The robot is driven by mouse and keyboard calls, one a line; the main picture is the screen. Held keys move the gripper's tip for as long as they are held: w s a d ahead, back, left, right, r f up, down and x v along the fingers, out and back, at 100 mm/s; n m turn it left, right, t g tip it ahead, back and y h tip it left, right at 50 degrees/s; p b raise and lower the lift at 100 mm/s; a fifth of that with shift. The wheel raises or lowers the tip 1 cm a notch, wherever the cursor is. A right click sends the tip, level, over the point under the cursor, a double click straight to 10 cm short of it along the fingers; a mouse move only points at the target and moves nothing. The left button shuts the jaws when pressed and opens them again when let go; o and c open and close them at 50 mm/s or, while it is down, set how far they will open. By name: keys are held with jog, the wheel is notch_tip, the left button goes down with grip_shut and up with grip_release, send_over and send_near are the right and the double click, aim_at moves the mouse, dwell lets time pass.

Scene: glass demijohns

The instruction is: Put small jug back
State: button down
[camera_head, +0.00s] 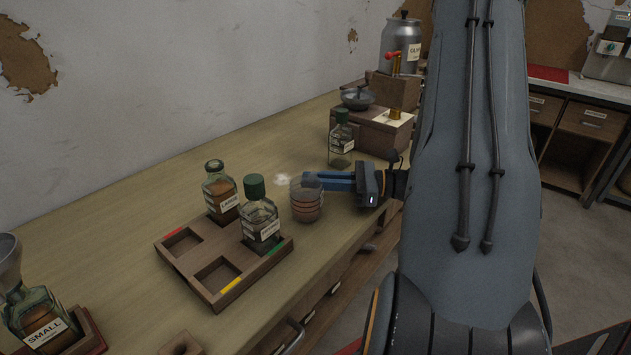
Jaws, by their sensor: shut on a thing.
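My gripper (312,181), with blue fingers, reaches in from the right, low over the bench. It is shut on a small clear glass jug (306,206) with reddish-brown bands, whose upper part is at the fingertips. I cannot tell whether the jug touches the bench. A bottle labelled SMALL (44,324) stands at the lower left in a reddish-edged holder, with a grey funnel (8,262) at its top. Left of the jug is a wooden tray (202,262) with colour-marked compartments. The red- and yellow-marked ones are empty.
A green-capped bottle (260,228) and a brown-filled bottle (221,199) stand at the tray, close to the jug. Another green-capped bottle (341,145) stands behind my gripper. A wooden box with a grinder (357,98) and a metal canister (399,50) are farther back.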

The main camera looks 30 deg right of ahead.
jog(key=shift+f, duration=0.2)
jog(key=shift+f, duration=0.15)
jog(key=c, duration=1.8)
grip_release()
jog(key=shift+o, duration=0.2)
jog(key=shift+f, duration=0.1)
jog(key=b+v, duration=0.2)
jog(key=v, duration=0.9)
jog(key=shift+s+d, duration=0.15)
jog(key=shift+d, duration=0.05)
jog(key=shift+s+d, duration=0.2)
